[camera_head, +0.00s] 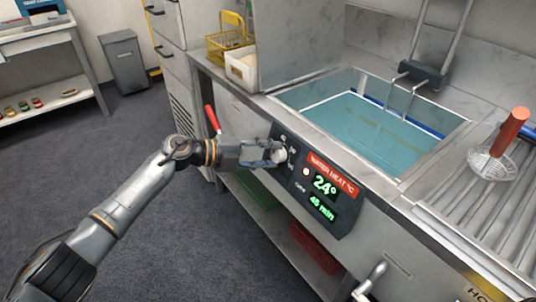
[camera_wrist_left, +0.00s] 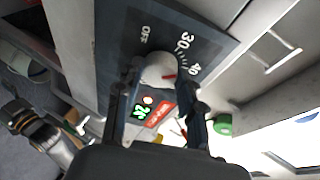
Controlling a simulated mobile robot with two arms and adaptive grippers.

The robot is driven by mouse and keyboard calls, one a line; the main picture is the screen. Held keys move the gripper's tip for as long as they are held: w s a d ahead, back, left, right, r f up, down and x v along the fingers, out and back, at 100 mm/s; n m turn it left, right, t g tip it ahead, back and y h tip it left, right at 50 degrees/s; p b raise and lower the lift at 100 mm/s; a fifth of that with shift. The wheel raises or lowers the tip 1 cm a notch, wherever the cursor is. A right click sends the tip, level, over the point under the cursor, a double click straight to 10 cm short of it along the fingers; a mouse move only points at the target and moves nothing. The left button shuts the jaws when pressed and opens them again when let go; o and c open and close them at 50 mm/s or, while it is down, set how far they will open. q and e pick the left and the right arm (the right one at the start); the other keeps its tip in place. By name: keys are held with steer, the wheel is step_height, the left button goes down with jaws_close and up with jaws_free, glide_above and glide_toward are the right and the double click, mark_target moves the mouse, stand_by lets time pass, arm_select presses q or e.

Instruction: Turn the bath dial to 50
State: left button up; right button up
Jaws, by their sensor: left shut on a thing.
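The pale round bath dial (camera_head: 279,156) sits on the dark control panel (camera_head: 345,217) on the bath's front. My left gripper (camera_head: 276,153) is shut on the dial, one finger on each side. In the left wrist view the dial (camera_wrist_left: 157,69) shows between the fingers (camera_wrist_left: 164,84), with OFF, 30 and 40 printed around it. Its red mark points right and slightly down, close to the 40 side; the scale beyond 40 is hidden by a finger. The display (camera_head: 324,186) reads 24° and 45 min. My right gripper is not in view.
The water bath (camera_head: 362,125) lies behind the panel. A skimmer with a red handle (camera_head: 511,130) rests on the ribbed drainboard at right. A metal lever (camera_head: 370,281) sticks out low on the front. Green and red crates (camera_head: 316,246) stand on the shelf below. The floor at left is open.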

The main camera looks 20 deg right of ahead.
arm_select(q)
steer(key=m+y, duration=0.1)
steer(key=m, duration=0.2)
steer(key=shift+r, duration=0.15)
steer(key=m+y+p, duration=0.1)
steer(key=m, duration=0.1)
steer(key=shift+r+m, duration=0.1)
steer(key=shift+m, duration=0.3)
steer(key=shift+d+m+t, duration=0.1)
steer(key=shift+m+t, duration=0.2)
steer(key=shift+m, duration=0.1)
steer(key=m+y, duration=0.1)
steer(key=m, duration=0.2)
steer(key=shift+s+r+t+p, duration=0.1)
steer(key=shift+s+t+p, duration=0.05)
steer(key=shift+t+p, duration=0.25)
steer(key=m, duration=0.2)
steer(key=shift+s+d+m+t+y, duration=0.1)
steer(key=shift+m+t+y, duration=0.3)
steer(key=shift+m+t, duration=0.4)
steer(key=shift+m, duration=0.4)
steer(key=shift+m+y, duration=0.3)
steer(key=shift+s, duration=0.1)
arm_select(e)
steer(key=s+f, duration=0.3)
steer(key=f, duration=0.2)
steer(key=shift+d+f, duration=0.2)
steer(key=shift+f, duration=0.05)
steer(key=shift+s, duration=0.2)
